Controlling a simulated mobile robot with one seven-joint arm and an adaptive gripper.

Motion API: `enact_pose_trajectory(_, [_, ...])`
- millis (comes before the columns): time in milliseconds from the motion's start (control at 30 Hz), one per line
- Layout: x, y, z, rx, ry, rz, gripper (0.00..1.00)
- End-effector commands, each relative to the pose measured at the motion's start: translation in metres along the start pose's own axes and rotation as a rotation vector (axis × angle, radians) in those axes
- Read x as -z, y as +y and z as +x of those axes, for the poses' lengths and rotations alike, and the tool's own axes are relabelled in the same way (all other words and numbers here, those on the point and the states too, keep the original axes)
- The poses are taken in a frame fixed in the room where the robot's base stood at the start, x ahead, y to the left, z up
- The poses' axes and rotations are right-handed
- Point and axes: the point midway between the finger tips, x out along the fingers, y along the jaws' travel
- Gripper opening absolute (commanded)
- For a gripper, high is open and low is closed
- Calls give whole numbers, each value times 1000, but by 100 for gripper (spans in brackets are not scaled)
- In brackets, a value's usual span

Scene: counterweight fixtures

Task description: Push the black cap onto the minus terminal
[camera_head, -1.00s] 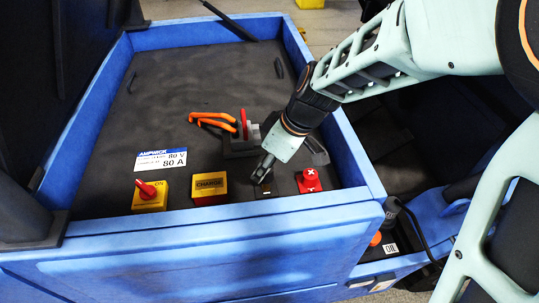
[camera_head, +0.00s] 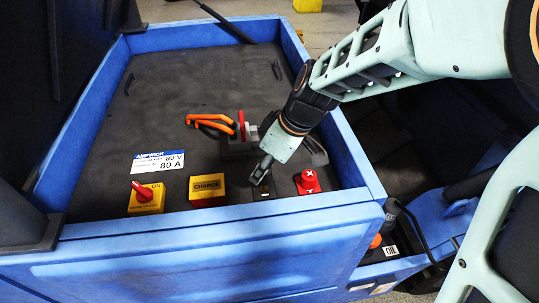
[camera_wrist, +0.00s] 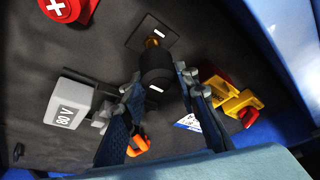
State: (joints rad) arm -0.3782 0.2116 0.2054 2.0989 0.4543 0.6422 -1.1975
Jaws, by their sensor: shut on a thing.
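In the wrist view my gripper (camera_wrist: 160,80) is shut on the black cap (camera_wrist: 157,64), a dark cylinder with a white minus mark, held between both fingertips. Just beyond the cap the brass post of the minus terminal (camera_wrist: 152,42) shows on a dark square plate with a white mark. The cap partly hides the post, and I cannot tell whether they touch. In the head view my gripper (camera_head: 262,171) points down at the terminal's dark plate (camera_head: 265,192), between the yellow CHARGE block and the red cap. The black cap is hard to make out there.
A red cap with white cross marks (camera_head: 307,183) stands just right of the terminal. The yellow CHARGE block (camera_head: 207,188) and red rotary switch (camera_head: 146,196) lie left. The blue tray wall (camera_head: 220,223) runs close in front.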

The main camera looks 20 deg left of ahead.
Motion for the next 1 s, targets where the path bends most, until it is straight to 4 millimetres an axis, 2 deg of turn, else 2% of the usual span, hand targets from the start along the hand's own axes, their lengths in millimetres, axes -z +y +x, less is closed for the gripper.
enact_pose_trajectory(267, [-1,0,2,0,0,0,18])
enact_pose_trajectory(800, [-9,1,22,0,0,0,18])
enact_pose_trajectory(1000, [-9,1,23,0,0,0,18])
